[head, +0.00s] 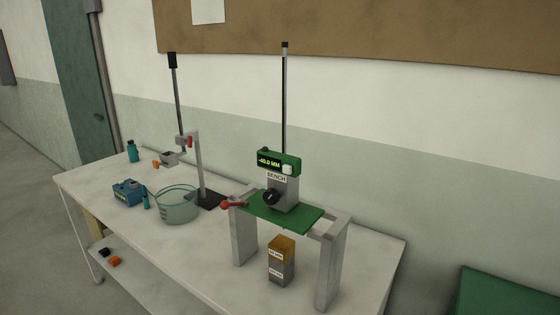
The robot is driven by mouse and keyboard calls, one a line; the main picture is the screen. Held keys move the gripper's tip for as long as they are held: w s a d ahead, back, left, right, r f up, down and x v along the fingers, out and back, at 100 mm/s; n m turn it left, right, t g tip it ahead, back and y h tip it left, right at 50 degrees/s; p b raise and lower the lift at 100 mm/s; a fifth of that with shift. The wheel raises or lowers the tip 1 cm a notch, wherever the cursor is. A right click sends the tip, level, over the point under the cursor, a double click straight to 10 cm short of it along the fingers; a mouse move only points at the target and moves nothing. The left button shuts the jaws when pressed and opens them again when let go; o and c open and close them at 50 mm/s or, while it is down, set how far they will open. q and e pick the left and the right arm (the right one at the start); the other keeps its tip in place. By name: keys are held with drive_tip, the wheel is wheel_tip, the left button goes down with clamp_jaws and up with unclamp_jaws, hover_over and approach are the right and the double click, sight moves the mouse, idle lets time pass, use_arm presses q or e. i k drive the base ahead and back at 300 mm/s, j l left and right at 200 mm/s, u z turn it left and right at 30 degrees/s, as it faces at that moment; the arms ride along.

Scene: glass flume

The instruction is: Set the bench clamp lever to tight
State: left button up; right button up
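A small lever with a red knob (226,204) sticks out at the left end of the green plate (290,216). It lies roughly level; its setting marks are too small to read. On the plate stands a grey unit (287,190) with a label that reads BENCH and a black knob (271,197) on its front. A green display box (278,161) on top reads -40.0 MM. Neither of my grippers is in the head view.
Grey legs (329,265) carry the plate above the white table (200,261). A glass beaker (177,205), a stand (199,170) with a red-handled clamp and a blue box (127,192) are to the left. The table's front left is clear.

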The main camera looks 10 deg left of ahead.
sight(225, 205)
drive_tip(key=l+u, duration=0.1)
drive_tip(key=u, duration=0.3)
drive_tip(key=k+l+u, duration=0.1)
drive_tip(key=u, duration=0.35)
drive_tip(key=k, duration=0.05)
